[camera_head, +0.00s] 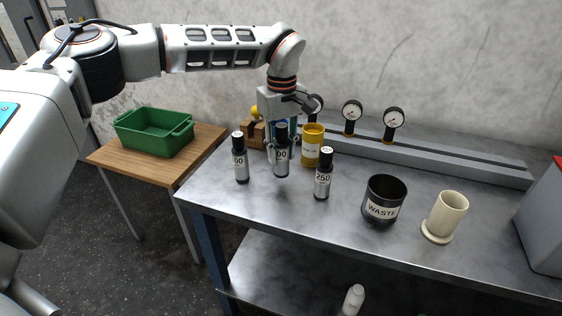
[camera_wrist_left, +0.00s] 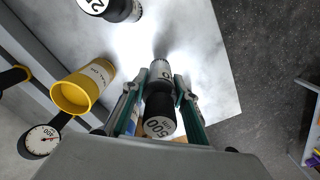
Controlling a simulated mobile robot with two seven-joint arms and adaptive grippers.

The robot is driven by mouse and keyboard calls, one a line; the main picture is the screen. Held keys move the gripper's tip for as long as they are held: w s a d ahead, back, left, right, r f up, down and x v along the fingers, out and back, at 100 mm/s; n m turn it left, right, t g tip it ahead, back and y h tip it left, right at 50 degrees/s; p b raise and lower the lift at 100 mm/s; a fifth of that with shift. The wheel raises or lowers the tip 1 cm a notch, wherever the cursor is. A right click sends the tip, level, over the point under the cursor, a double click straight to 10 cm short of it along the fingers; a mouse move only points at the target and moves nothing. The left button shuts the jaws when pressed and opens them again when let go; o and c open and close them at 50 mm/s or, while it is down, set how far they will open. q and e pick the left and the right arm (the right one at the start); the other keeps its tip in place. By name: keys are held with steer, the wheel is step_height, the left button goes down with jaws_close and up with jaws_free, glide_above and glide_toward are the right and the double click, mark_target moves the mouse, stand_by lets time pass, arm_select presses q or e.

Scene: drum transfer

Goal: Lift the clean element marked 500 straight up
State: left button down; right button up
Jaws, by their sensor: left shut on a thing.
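The clean element marked 500 (camera_head: 281,167) is a dark cylinder with a black cap and a white label. It stands upright between two similar elements in the head view. My left gripper (camera_head: 281,148) comes down on it from above and is shut on it. In the left wrist view the fingers (camera_wrist_left: 160,95) hold both sides of the element (camera_wrist_left: 159,122), whose cap reads 500. I cannot tell whether its base touches the table. My right gripper is not in view.
On the metal table (camera_head: 225,196) are an element ending in 00 (camera_head: 240,165), one marked 250 (camera_head: 323,181), a yellow container (camera_head: 312,150), a black WASTE bin (camera_head: 383,200) and a cream cup (camera_head: 446,218). Gauges (camera_head: 352,112) stand behind. A green crate (camera_head: 153,132) is on the side table.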

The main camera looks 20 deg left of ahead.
mark_target(282, 125)
arm_select(q)
step_height(282, 125, up, 15)
steer(key=shift+r+p, duration=0.2)
steer(key=shift+p, duration=0.95)
steer(key=shift+f, duration=2.15)
steer(key=shift+f+p, duration=0.3)
steer(key=shift+f, duration=5.35)
steer(key=shift+s, duration=0.1)
